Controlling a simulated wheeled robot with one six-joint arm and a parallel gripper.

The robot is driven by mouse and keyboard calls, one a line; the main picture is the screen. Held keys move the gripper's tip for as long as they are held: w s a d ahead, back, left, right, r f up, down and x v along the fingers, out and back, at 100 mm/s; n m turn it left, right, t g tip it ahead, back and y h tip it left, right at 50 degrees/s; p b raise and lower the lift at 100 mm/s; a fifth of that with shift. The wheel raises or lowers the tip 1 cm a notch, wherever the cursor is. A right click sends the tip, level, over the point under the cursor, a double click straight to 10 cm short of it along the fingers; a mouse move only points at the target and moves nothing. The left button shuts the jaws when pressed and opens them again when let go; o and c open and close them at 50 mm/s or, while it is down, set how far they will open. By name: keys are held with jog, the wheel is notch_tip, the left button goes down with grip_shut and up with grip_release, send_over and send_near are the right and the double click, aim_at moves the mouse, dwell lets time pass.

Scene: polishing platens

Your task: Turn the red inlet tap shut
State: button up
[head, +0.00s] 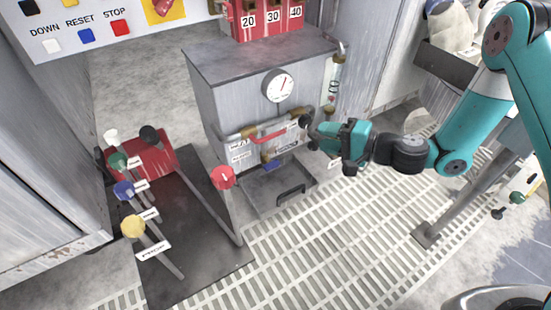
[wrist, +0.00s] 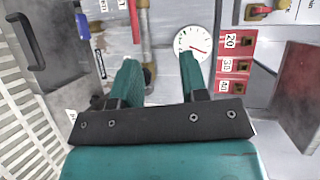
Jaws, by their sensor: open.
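The red inlet tap (head: 270,136) is a red bar handle on the brass pipe across the front of the grey cabinet, under the round gauge. In the wrist view a red handle (wrist: 134,20) lies beside brass pipework, beyond the left finger. My gripper (head: 314,131) is just right of the tap and points left toward the pipe; it appears apart from the handle. In the wrist view my gripper (wrist: 159,68) has its two teal fingers spread, with nothing held between them. The exact depth between the fingers and the handle cannot be told.
A blue tap (head: 270,164) sits below the pipe, above a tray with a black handle (head: 291,193). The gauge (head: 279,85) is above. A red-knobbed lever (head: 223,177) and several coloured levers stand left. A glass tube (head: 336,75) stands right. Open grating (head: 330,240) lies in front.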

aim_at(278, 135)
notch_tip(278, 135, down, 6)
jog(key=d+m+t+b, duration=0.1)
jog(key=m+b, duration=0.1)
jog(key=b+x, duration=0.1)
jog(key=x, duration=0.4)
jog(key=b+x, duration=0.1)
jog(key=x, duration=0.5)
jog(key=w+b+x, duration=0.1)
jog(key=b+x, duration=0.1)
jog(key=x, duration=0.4)
jog(key=shift+w+d+f, duration=0.2)
jog(key=shift+w, duration=0.05)
grip_shut()
